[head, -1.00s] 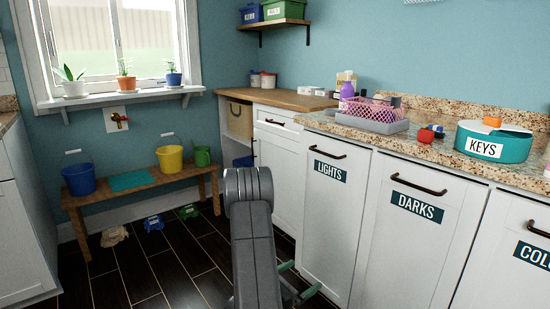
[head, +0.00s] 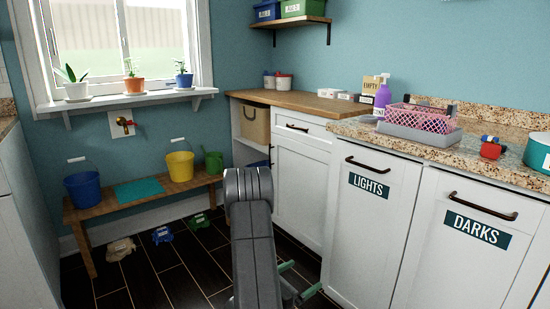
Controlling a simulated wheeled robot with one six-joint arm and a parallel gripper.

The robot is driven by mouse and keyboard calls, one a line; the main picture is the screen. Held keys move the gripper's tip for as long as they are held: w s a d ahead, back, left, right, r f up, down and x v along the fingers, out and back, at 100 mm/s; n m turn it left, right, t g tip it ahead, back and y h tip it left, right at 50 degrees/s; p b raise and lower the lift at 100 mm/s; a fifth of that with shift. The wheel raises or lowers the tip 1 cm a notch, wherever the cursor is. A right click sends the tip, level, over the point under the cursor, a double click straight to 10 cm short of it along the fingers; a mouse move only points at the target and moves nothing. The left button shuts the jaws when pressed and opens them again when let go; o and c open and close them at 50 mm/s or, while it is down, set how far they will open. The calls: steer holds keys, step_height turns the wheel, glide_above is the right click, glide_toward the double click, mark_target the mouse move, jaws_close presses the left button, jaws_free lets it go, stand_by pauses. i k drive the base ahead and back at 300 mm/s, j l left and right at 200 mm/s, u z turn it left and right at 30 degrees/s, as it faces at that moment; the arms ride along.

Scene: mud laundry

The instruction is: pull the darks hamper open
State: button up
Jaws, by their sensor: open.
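The darks hamper (head: 455,265) is a white cabinet front at the right with a teal DARKS label (head: 477,229) and a dark bar handle (head: 482,206) along its top. It looks closed, flush with the lights hamper beside it, and its lower part is cut off by the frame. My gripper (head: 298,279), with green fingertips, is low in the middle of the view, beyond my grey arm. It is open and empty, left of the lights hamper and well away from the darks handle. My arm hides part of the gripper.
The lights hamper (head: 367,240) stands left of the darks one. The granite counter (head: 393,143) above holds a pink basket (head: 418,118) and a teal tin (head: 538,152). A wooden bench (head: 147,200) with buckets stands at the left.

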mark_target(472, 243)
steer(key=i+j+z, duration=0.2)
steer(key=j, duration=0.15)
steer(key=z, duration=1.1)
